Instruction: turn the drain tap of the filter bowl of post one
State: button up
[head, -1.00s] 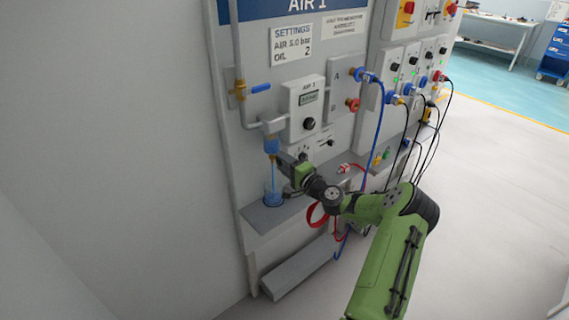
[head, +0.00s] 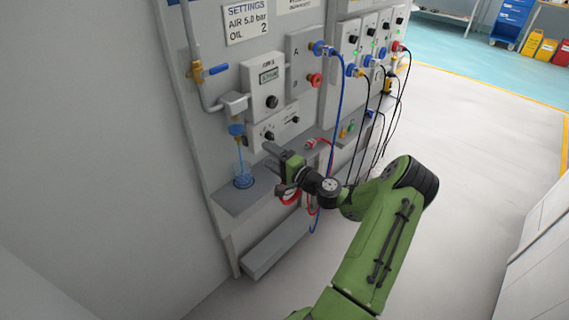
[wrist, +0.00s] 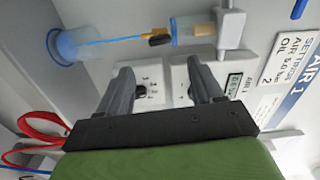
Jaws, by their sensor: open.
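The filter bowl (head: 237,130) is a small blue clear bowl under a grey head on the panel marked AIR 1 in the wrist view. Its drain tap (wrist: 159,40), with a dark lever and a brass part, shows at the bowl's lower end in the wrist view. A thin blue stream runs from the tap down into a clear blue cup (head: 243,180) on the ledge. My gripper (head: 279,168) is open and empty, to the right of the stream and apart from the tap. Its two fingers (wrist: 160,75) have only the panel behind them in the wrist view.
A gauge box (head: 266,92) and a dial panel (head: 272,132) are right of the bowl. A blue-handled valve (head: 216,70) is above left. Red tubing (wrist: 40,130) hangs by the ledge (head: 228,203). Blue and black hoses hang further right. The floor at right is clear.

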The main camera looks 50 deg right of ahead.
jog(key=s, duration=0.6)
jog(key=shift+s, duration=0.35)
jog(key=a+r+n+g+y+p, duration=0.25)
jog(key=a+n+g, duration=0.4)
jog(key=a, duration=0.55)
jog(key=a+r+n+g+y+p, duration=0.15)
jog(key=a+r+n+g, duration=0.45)
jog(key=a, duration=0.6)
jog(key=s+a+r+n+h+p, duration=0.1)
jog(key=s+a+r, duration=0.1)
jog(key=s, duration=0.4)
jog(key=s+a+r+n+h+p, duration=0.1)
jog(key=s+a+r+n+h, duration=0.1)
jog(key=s+r, duration=0.3)
jog(key=s+a+r+n+h, duration=0.1)
jog(key=s+r, duration=0.3)
jog(key=s, duration=0.4)
jog(key=shift+a+h+p, duration=0.3)
jog(key=shift+a+p, duration=0.1)
jog(key=shift+a, duration=0.35)
